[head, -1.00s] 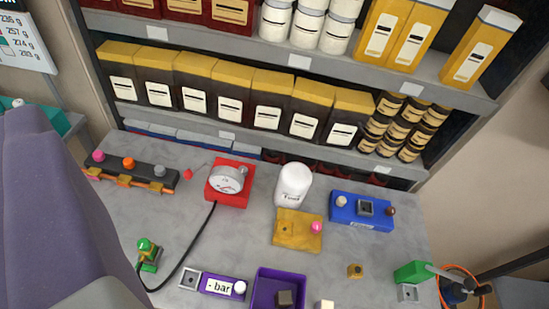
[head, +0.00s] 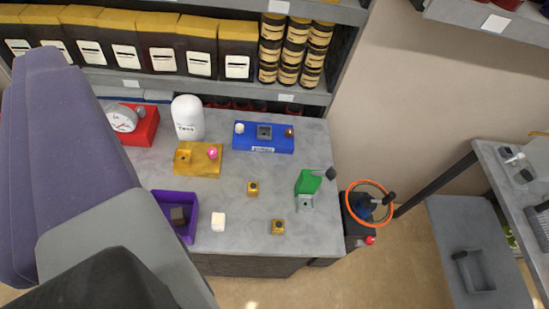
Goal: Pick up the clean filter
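A small white block (head: 218,222), which looks like the clean filter, lies on the grey bench top (head: 225,245). It is just right of an open purple bin (head: 190,197). A dark brownish block (head: 178,215) lies inside that bin. My arm fills the left side of the picture and covers part of the bench. Its end and my gripper's fingers do not show, so I cannot see whether it holds anything.
A yellow block with a pink knob (head: 198,159), a white canister (head: 187,117), a red gauge unit (head: 138,126) and a blue unit (head: 263,137) stand behind. A green-handled part (head: 308,181) is to the right. An orange ring (head: 369,204) lies beyond the bench's right edge.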

